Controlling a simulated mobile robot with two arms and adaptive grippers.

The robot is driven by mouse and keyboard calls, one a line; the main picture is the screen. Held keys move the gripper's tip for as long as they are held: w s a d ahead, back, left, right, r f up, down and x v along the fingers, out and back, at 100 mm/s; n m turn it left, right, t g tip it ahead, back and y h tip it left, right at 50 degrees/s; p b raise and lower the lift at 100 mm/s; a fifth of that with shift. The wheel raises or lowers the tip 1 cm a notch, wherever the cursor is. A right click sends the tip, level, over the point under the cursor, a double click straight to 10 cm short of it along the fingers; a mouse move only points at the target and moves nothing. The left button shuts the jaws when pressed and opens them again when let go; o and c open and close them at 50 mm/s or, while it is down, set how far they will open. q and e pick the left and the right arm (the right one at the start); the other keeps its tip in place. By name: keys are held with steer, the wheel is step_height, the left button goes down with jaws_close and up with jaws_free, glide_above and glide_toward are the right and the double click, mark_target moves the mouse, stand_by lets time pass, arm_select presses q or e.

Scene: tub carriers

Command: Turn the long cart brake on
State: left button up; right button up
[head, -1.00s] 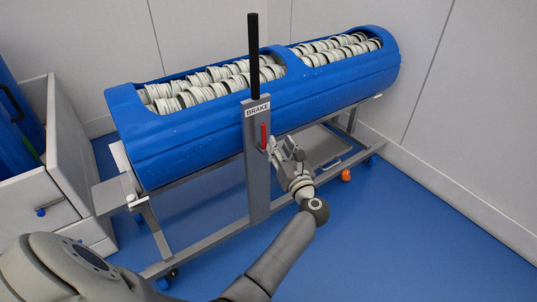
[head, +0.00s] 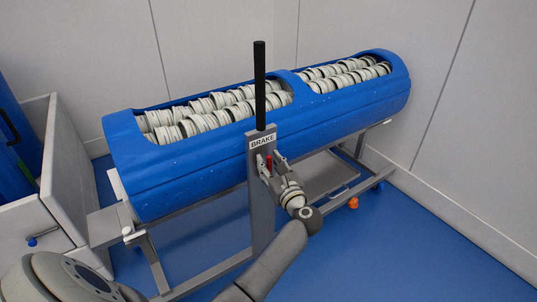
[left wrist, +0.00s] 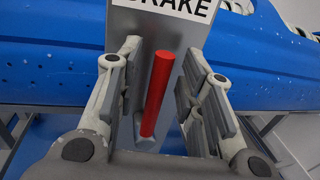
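The long cart (head: 180,165) carries a blue half-round tub with a grey post (head: 262,215) at its front side. A white label (head: 262,141) on the post reads BRAKE. Below it is the red brake lever (head: 269,162), mostly hidden by my gripper in the head view. In the left wrist view the red lever (left wrist: 158,93) stands nearly upright, its top leaning slightly right. My left gripper (head: 272,166) is at the post. Its fingers (left wrist: 160,60) are open, one on each side of the lever, with gaps visible on both sides. My right gripper is not in view.
A tall black handle (head: 260,85) rises from the post top. The tub holds rows of pale ring-shaped parts (head: 205,122). A white open-topped cabinet (head: 70,165) stands at left. An orange wheel (head: 353,203) is under the cart. Blue floor at right is clear.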

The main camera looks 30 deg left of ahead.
arm_select(q)
steer(key=shift+w+a, duration=0.2)
steer(key=shift+a, duration=0.15)
jaws_close()
